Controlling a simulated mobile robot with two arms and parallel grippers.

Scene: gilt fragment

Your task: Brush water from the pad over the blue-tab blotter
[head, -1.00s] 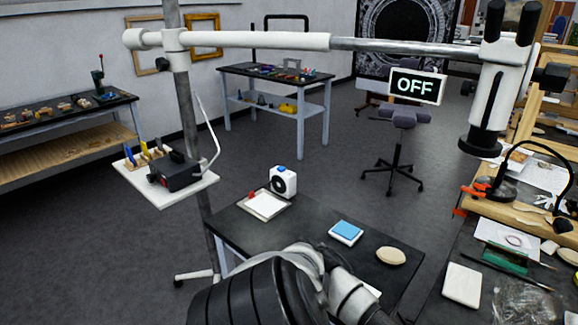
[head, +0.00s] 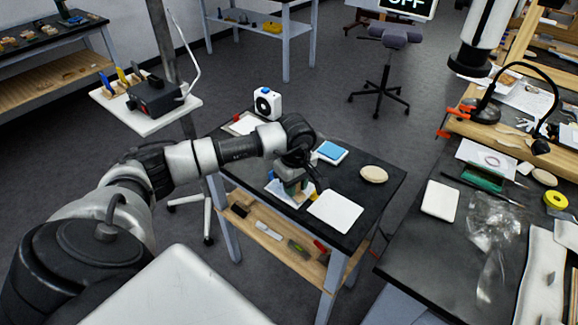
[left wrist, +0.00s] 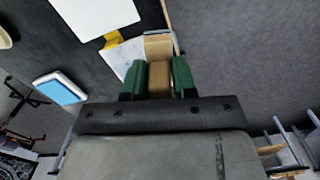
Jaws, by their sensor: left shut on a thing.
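My left gripper (head: 292,192) is over the dark table. In the left wrist view its green fingers (left wrist: 158,80) are shut on a tan, wooden-looking piece (left wrist: 158,47), seemingly the brush; its tip is not clear. A blue pad in a white tray (head: 332,152) lies right of and beyond the gripper, and shows in the left wrist view (left wrist: 60,88). A pale sheet with bluish marks (head: 283,196) lies below the gripper, partly hidden. A plain white square (head: 335,212) lies to its right; a yellow tab (left wrist: 112,40) is near it.
A white device with a dark dial (head: 267,103) and another white sheet (head: 244,124) are at the table's far left. A tan oval (head: 373,174) lies at the right. A shelf (head: 265,232) holds tools below. A cluttered bench (head: 420,240) stands to the right.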

